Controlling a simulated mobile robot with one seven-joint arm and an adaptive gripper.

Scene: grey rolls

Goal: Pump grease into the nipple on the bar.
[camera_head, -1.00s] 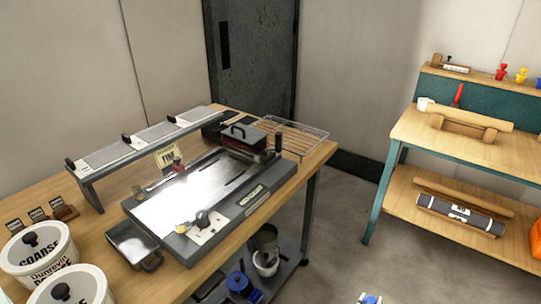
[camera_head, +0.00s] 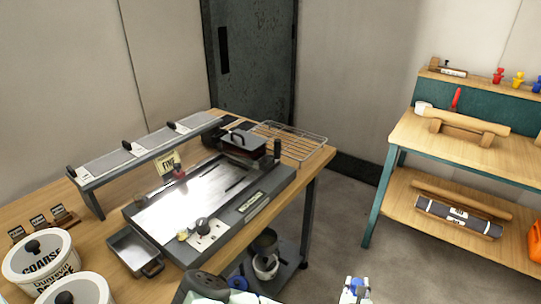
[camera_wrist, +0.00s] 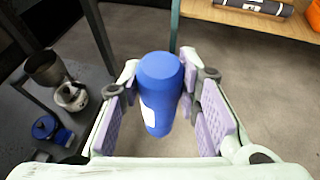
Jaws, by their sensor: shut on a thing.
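My gripper (camera_wrist: 160,88) is shut on a blue cylinder (camera_wrist: 160,72) with a white label on its side. The cylinder sits between the pale fingers, with the floor behind it. A grey machine (camera_head: 243,210) with a bright flat plate stands on the left table, apart from my gripper. I cannot make out a nipple or tell which part is the bar.
The wooden table (camera_head: 95,232) also holds white tubs (camera_head: 38,258), a metal tray (camera_head: 130,246) and a wire rack (camera_head: 300,142). A wooden bench (camera_head: 410,135) with rolls stands right. The floor between is free.

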